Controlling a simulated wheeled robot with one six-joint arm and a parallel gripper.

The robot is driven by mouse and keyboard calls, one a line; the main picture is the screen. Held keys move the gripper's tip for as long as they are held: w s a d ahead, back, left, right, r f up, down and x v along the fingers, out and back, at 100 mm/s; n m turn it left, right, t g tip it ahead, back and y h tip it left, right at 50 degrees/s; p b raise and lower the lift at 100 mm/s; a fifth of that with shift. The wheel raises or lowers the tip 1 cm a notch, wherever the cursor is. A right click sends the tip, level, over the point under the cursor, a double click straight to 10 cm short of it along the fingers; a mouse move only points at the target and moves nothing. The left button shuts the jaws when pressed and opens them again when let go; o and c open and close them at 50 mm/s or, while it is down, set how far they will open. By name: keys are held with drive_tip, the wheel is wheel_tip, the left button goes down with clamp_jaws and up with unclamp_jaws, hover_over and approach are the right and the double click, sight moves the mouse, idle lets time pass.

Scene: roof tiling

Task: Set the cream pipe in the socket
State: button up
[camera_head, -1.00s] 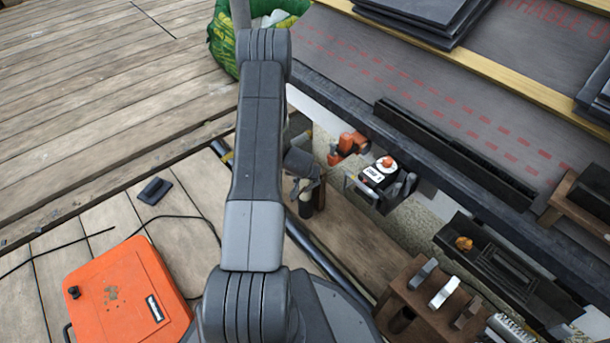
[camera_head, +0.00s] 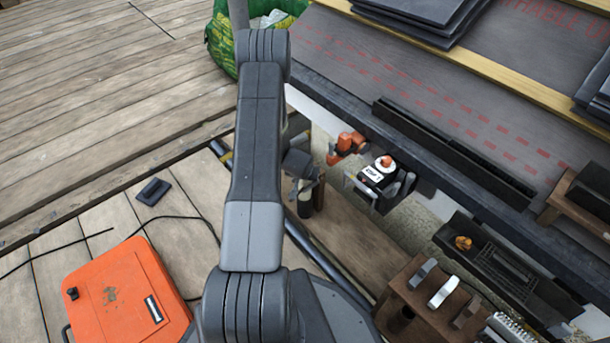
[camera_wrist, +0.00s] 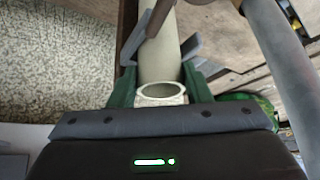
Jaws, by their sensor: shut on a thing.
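The cream pipe (camera_wrist: 160,57) lies between the green jaws of my gripper (camera_wrist: 160,75) in the wrist view. My gripper is shut on it, near its open round end, which faces the wrist camera. The pipe runs away from the camera, and its far end passes out of the top of the picture. In the head view my gripper (camera_head: 305,183) is partly hidden behind my arm, over the strip between the deck and the roof edge. I cannot make out the socket in either view.
An orange fitting (camera_head: 347,147) and a black-and-white device (camera_head: 380,172) are right of my gripper. A brown rack (camera_head: 415,305) with metal pieces, a dark gutter (camera_head: 455,155) and an orange case (camera_head: 128,290) are nearby. A brown part (camera_wrist: 205,14) is close to the pipe.

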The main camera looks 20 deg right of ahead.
drive_tip(key=o, duration=1.8)
wheel_tip(320, 180, up, 9)
drive_tip(key=p, duration=0.8)
drive_tip(key=shift+p, duration=0.35)
drive_tip(key=shift+f, duration=0.15)
wheel_tip(320, 180, down, 8)
drive_tip(key=b, duration=0.8)
